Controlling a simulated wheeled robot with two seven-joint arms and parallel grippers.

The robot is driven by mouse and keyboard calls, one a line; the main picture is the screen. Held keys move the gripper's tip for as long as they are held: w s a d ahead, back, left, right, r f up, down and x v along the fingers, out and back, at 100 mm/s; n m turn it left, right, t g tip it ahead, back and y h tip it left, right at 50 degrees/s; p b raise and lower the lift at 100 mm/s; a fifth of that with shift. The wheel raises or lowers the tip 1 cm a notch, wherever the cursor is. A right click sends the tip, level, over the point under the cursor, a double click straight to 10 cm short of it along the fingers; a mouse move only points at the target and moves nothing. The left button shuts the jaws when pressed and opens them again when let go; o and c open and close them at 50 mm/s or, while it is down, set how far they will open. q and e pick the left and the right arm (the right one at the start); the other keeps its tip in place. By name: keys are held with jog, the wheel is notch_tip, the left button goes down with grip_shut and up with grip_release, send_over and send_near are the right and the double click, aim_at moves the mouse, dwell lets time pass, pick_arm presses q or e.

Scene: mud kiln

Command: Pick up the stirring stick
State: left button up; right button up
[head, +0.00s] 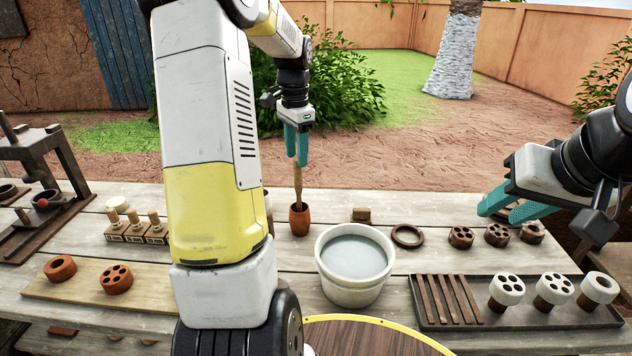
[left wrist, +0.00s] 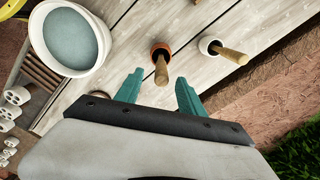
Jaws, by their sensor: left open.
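A wooden stick (head: 298,182) stands upright in a small terracotta cup (head: 300,219) on the table. In the left wrist view this stick (left wrist: 161,70) and its cup (left wrist: 155,47) lie just ahead, in line with the gap between my fingers. A second wooden stick (left wrist: 232,54) leans in a white cup (left wrist: 208,44); in the head view my arm mostly hides that cup. My left gripper (head: 297,160) is open and empty, its teal fingers pointing down at the top of the first stick. My right gripper (head: 499,213) is open and empty over the table's right side.
A white bucket of greyish liquid (head: 354,258) stands close by the terracotta cup. A dark ring (head: 407,236) and a small brown block (head: 361,214) lie behind it. A dark tray (head: 420,308) holds bars and white pieces. Stamps (head: 136,231) stand left of my arm.

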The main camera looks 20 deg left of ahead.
aim_at(298, 172)
pick_arm(q)
jog(key=f, duration=0.6)
jog(key=shift+w+f, duration=0.3)
jog(key=shift+f, duration=0.05)
grip_shut()
